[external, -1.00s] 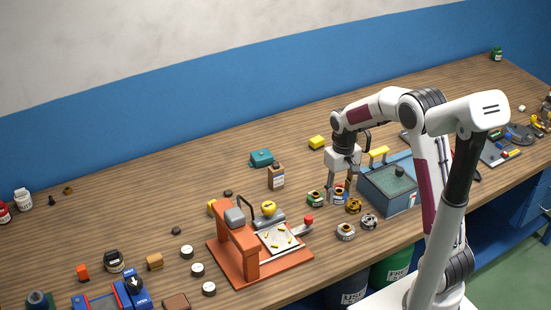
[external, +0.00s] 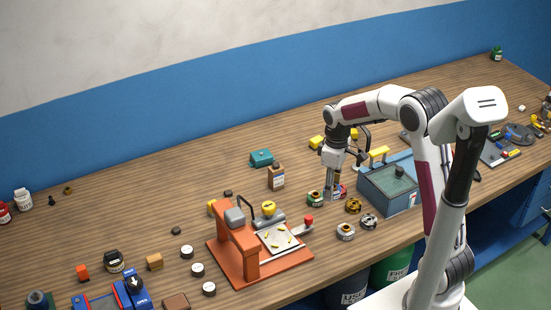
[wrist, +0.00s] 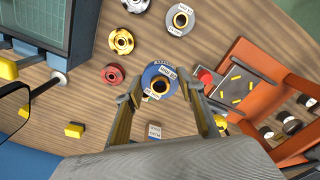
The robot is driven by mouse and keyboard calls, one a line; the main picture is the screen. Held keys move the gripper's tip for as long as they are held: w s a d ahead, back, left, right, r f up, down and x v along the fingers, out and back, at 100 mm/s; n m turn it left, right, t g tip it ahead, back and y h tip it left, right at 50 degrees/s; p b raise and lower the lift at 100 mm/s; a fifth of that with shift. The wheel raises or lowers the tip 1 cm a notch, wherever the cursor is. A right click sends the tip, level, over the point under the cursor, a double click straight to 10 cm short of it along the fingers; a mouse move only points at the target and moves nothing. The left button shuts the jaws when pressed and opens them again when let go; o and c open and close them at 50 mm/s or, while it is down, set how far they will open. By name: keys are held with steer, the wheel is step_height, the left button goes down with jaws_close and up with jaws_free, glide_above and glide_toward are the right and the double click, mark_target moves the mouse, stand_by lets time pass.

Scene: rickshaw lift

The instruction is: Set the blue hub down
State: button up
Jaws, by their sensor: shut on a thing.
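My gripper (wrist: 164,90) is shut on the blue hub (wrist: 150,71), a round ring with a dark central bore and a pale label. One finger lies on either side of it in the wrist view. The blue hub is mostly hidden there behind the fingers. I cannot tell whether its underside touches the table.
A brass hub (external: 353,205), a silver hub (external: 369,221) and a pale hub (external: 346,231) stand close by. The blue-grey bin (external: 385,197) is to the right, the orange press (external: 240,260) to the left.

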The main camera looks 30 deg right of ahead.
steer(key=shift+s+n, duration=0.1)
steer(key=shift+n, duration=0.7)
glide_above(330, 218)
steer(key=shift+f, duration=2.5)
steer(key=shift+f, duration=2.25)
steer(key=shift+f, duration=0.2)
steer(key=o, duration=1.3)
